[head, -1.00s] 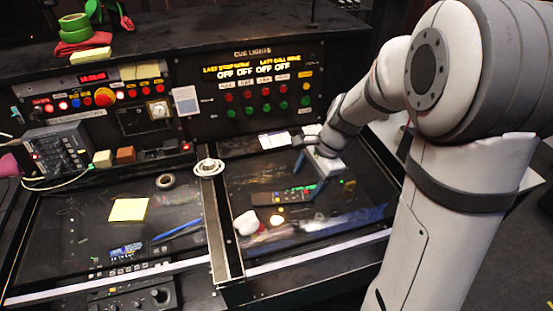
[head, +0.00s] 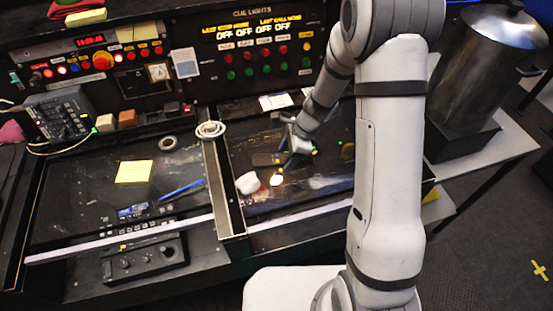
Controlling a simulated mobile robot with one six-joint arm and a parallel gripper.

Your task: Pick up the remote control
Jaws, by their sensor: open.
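The remote control (head: 265,159) is a dark, slim bar with small coloured buttons. It lies flat on the right-hand black desk panel in the head view. My gripper (head: 287,163) reaches down over its right part and hides that end. The gripper points down with its fingers apart. The fingers are small and dark here, so I cannot tell whether they touch the remote or stand on both sides of it.
A white crumpled lump (head: 247,183) and a small orange-white item (head: 276,180) lie just in front of the remote. White papers (head: 276,101) lie behind. The cue light panel (head: 258,55) rises at the back.

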